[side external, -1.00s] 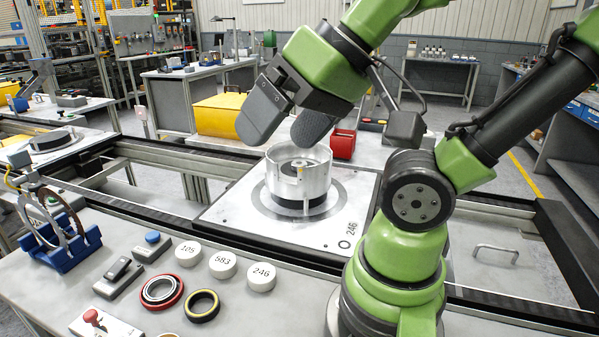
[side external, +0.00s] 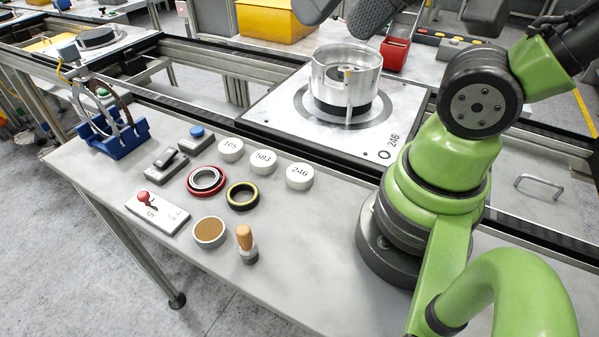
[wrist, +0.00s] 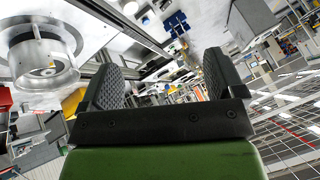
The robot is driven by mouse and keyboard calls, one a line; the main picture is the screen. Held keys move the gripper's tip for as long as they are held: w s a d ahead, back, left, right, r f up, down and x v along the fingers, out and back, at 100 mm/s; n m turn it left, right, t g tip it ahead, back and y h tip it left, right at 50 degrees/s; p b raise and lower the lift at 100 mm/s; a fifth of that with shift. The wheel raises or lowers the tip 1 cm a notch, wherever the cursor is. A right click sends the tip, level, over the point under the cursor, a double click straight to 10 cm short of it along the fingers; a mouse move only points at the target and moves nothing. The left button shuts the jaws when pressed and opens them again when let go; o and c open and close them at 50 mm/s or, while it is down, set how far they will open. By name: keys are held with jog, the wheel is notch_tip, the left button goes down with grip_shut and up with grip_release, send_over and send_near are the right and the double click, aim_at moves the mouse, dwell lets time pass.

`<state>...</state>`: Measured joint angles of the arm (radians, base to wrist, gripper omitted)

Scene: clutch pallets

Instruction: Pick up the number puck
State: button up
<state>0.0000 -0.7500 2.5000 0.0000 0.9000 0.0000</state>
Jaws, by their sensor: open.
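Three white round number pucks stand in a slanting row on the grey bench in the side external view: puck 105 (side external: 231,149), puck 583 (side external: 263,162) and puck 246 (side external: 299,176). The pallet (side external: 278,118) behind them is marked 246 and carries a silver clutch housing (side external: 346,72). My gripper (side external: 342,14) is cut off by the top edge, above and behind the housing in the picture, well away from the pucks. In the wrist view my gripper (wrist: 162,78) is open with nothing between its dark fingers. The housing also shows there at upper left (wrist: 45,55).
Near the pucks lie a red-rimmed ring (side external: 206,181), a yellow-edged ring (side external: 242,196), a blue-button box (side external: 197,136) and a brown-topped cup (side external: 210,232). A wooden-handled tool (side external: 246,243) stands in front. A blue stand (side external: 118,140) is at left.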

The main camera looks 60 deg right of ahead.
dwell(0.4)
jog(key=g+h, duration=0.2)
jog(key=g, duration=0.5)
send_over(301, 172)
jog(key=shift+n, duration=0.3)
jog(key=f, duration=2.5)
jog(key=shift+a+f, duration=0.25)
jog(key=shift+f, duration=0.15)
jog(key=shift+d+f, duration=0.15)
jog(key=shift+f, duration=1.15)
jog(key=shift+d+f, duration=0.1)
jog(key=shift+f, duration=1.2)
jog(key=c, duration=1)
